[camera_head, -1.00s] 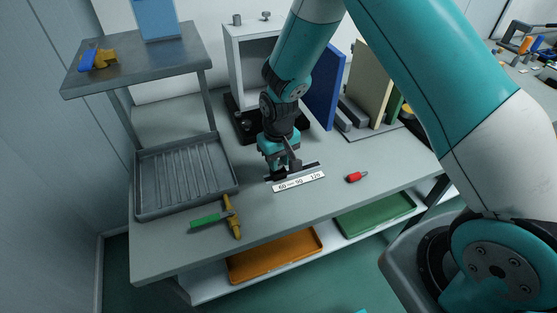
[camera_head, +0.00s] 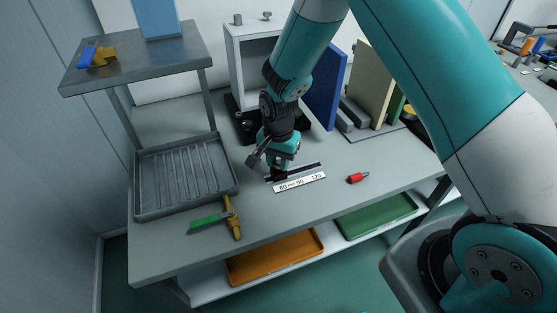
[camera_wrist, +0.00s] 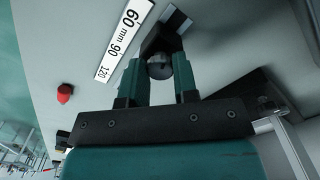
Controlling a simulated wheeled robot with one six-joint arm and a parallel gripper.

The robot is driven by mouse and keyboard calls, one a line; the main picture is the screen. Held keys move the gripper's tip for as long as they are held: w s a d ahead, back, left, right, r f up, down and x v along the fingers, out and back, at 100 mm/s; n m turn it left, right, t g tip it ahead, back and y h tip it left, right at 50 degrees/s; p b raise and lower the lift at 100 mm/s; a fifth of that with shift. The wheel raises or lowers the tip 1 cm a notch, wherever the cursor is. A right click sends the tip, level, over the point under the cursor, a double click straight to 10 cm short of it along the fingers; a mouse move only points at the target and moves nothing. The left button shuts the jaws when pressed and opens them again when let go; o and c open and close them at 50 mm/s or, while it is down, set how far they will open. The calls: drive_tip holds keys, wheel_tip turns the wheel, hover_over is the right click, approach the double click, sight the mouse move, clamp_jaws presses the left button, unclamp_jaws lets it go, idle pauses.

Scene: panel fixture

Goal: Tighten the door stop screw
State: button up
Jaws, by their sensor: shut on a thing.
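My gripper (camera_head: 279,172) points down at the bench over a dark rail (camera_head: 307,170) beside a white scale strip (camera_head: 300,182) marked 60, 90 and 120 mm. In the wrist view, its teal fingers (camera_wrist: 160,80) are shut on a round grey knob (camera_wrist: 158,69), which appears to be the door stop screw. The knob sits against a black block (camera_wrist: 161,40) on the rail. The screw is hidden by my gripper in the head view. How tight it is cannot be told.
A grey cabinet (camera_head: 250,60) with an open blue door (camera_head: 325,90) stands behind. A green and yellow tool (camera_head: 232,216) lies by the ribbed grey tray (camera_head: 142,202). The front middle of the bench is clear.

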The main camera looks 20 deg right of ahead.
sight(278, 163)
drive_tip(key=shift+w+m, duration=0.1)
drive_tip(key=shift+m, duration=1.9)
drive_tip(key=o, duration=0.9)
drive_tip(key=shift+r, duration=0.1)
wheel_tip(278, 163, up, 17)
drive_tip(key=shift+r+b, duration=0.15)
drive_tip(key=shift+b, duration=0.7)
